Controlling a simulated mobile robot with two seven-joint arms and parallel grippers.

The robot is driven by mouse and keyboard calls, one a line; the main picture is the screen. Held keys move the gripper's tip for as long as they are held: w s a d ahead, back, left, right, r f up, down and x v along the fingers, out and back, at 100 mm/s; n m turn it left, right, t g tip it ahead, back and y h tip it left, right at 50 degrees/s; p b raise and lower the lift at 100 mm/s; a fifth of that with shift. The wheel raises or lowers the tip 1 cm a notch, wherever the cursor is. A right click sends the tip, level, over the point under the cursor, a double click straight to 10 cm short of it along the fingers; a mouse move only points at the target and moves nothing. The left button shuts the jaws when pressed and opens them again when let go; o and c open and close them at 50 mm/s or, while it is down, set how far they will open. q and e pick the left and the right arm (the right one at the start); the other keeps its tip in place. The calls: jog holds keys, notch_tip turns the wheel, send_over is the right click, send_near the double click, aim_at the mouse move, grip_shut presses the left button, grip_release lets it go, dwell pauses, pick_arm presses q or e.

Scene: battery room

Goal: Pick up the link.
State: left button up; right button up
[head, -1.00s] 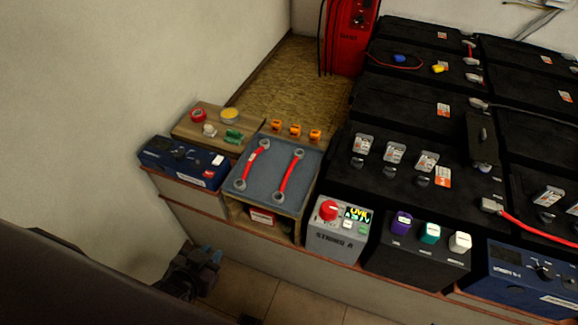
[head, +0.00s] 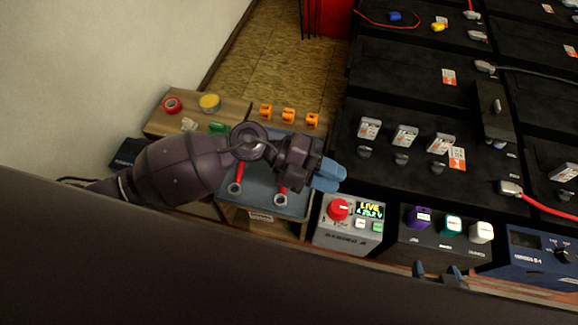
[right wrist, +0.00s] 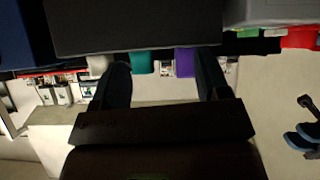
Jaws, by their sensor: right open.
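Two red bars with grey ring ends, which look like links, lie on a blue-grey tray top (head: 262,207). My left arm and hand cover most of both. The left bar's near ring (head: 235,188) and the right bar's near end (head: 281,199) show below the arm. My left gripper (head: 330,176) is above the tray's right edge with blue fingertips close together; I cannot tell whether it is open. My right gripper (head: 437,272) is in front of the panel with coloured knobs. In the right wrist view my right gripper (right wrist: 162,85) is open, with nothing between its fingers.
A grey box with a red knob and lit display (head: 350,222) stands right of the tray. Black batteries (head: 400,120) fill the right side. Orange clips (head: 288,116), red tape (head: 172,105) and yellow tape (head: 209,102) lie behind the tray. A wall is at left.

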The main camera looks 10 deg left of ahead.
pick_arm(q)
jog(key=w+a+f+m+t+y, duration=0.1)
jog(key=w+a+f+m+y, duration=0.15)
jog(key=w+a+y, duration=0.35)
jog(key=w+a+f+m+y, duration=0.1)
jog(key=w+a+f+y, duration=0.25)
jog(key=a+y, duration=0.3)
jog(key=shift+y, duration=0.35)
jog(key=f, duration=0.1)
jog(key=f+b, duration=0.1)
jog(key=f, duration=0.1)
jog(key=d+f, duration=0.1)
jog(key=shift+s+f+b, duration=0.2)
jog(key=shift+s+b, duration=0.1)
jog(key=shift+b, duration=0.05)
jog(key=shift+d+f, duration=0.15)
jog(key=shift+f, duration=0.35)
jog(key=f, duration=0.1)
jog(key=f+b, duration=0.1)
jog(key=f, duration=0.2)
jog(key=shift+d+f+b, duration=0.35)
jog(key=shift+d, duration=0.05)
jog(key=shift+f, duration=0.2)
jog(key=shift+r, duration=0.1)
jog(key=c, duration=0.4)
grip_shut()
pick_arm(e)
notch_tip(320, 180, down, 3)
jog(key=shift+d+r, duration=0.1)
jog(key=shift+r, duration=0.05)
